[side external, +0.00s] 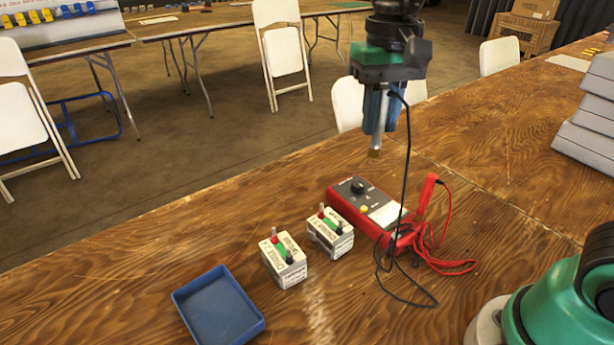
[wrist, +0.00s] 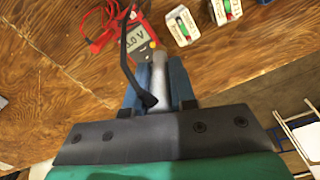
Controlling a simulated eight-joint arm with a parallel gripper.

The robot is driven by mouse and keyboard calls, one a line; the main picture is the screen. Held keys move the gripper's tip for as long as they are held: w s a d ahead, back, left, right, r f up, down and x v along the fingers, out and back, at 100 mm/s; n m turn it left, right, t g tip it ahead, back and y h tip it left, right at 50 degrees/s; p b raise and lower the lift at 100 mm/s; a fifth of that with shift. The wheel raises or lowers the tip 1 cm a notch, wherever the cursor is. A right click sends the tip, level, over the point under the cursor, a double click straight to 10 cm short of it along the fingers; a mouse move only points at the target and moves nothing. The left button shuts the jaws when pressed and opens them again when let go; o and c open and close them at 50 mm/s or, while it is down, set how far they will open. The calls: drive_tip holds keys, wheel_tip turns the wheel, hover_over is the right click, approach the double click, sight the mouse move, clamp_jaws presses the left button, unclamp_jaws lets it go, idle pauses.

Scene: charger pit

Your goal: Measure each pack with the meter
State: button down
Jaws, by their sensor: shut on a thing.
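The red meter (side external: 375,212) lies on the wooden table with a dark dial, a yellow button and a pale display; it also shows in the wrist view (wrist: 130,42). A red probe (side external: 427,194) stands upright at its right end, with a red lead. Two white packs, the left one (side external: 284,260) and the right one (side external: 331,232), stand side by side left of the meter, each with a red and a black terminal. My gripper (side external: 377,125) is above the meter, apart from the table, shut on a grey probe (wrist: 159,75) with a black lead. Its tip points down.
An empty blue tray (side external: 217,306) sits at the table's front left. Grey stacked boxes (side external: 590,120) stand at the right. Loose red and black leads lie right of the meter. The table beyond the meter is clear.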

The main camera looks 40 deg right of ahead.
drive_tip(key=shift+w+a+f, duration=0.2)
drive_tip(key=shift+a+f, duration=0.35)
drive_tip(key=shift+f, duration=1.2)
drive_tip(key=shift+w+a+f, duration=0.25)
drive_tip(key=shift+a+f, duration=0.35)
drive_tip(key=shift+f, duration=1.15)
drive_tip(key=shift+w+a+f, duration=0.2)
drive_tip(key=shift+a+f, duration=0.35)
drive_tip(key=shift+f, duration=1.2)
drive_tip(key=shift+f, duration=0.9)
drive_tip(key=shift+c, duration=1.6)
unclamp_jaws()
drive_tip(key=shift+r, duration=0.1)
wheel_tip(320, 180, up, 7)
drive_tip(key=shift+r, duration=0.15)
